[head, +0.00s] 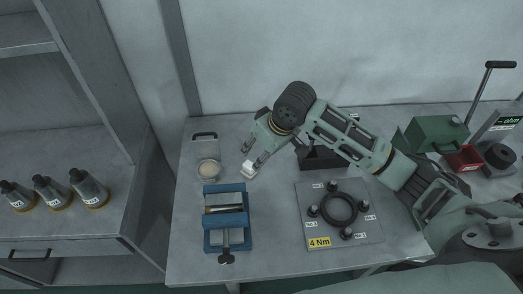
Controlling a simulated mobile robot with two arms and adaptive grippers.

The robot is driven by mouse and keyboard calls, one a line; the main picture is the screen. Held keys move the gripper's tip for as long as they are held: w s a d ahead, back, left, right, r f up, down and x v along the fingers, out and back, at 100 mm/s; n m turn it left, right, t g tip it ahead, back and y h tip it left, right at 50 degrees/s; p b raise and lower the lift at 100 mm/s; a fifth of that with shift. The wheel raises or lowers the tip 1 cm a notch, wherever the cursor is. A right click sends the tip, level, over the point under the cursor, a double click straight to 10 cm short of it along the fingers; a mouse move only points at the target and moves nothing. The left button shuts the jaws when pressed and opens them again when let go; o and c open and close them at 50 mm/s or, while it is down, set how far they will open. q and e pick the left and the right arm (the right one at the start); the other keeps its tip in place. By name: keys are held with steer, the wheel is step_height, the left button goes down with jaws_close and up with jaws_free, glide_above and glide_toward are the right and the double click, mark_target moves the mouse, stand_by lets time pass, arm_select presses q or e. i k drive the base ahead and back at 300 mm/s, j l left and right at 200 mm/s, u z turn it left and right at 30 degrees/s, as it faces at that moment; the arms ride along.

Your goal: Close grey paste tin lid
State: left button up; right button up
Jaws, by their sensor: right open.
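The grey paste tin (208,173) stands on the table's left part, behind the blue vise. It is a small round tin with pale beige paste showing, so its top is uncovered. A greyish part rises at its back rim; I cannot tell clearly whether this is the raised lid. My right gripper (254,154) is open, to the right of the tin and apart from it, with its fingers pointing down and left. A small white block (249,170) shows just below the fingertips; I cannot tell whether it touches them. My left gripper is not in view.
A blue vise (226,217) stands in front of the tin. A dark handle (204,135) lies behind it. A plate with a black ring (339,209) is at centre right. A green box (435,133) and red bin (464,159) stand at right. Several bottles (89,189) occupy the left shelf.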

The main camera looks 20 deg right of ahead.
mark_target(205, 148)
steer(key=i+j+z, duration=0.2)
steer(key=j, duration=0.15)
steer(key=i+j+z, duration=0.15)
steer(key=j, duration=0.25)
steer(key=i+j+z, duration=0.2)
steer(key=j, duration=0.2)
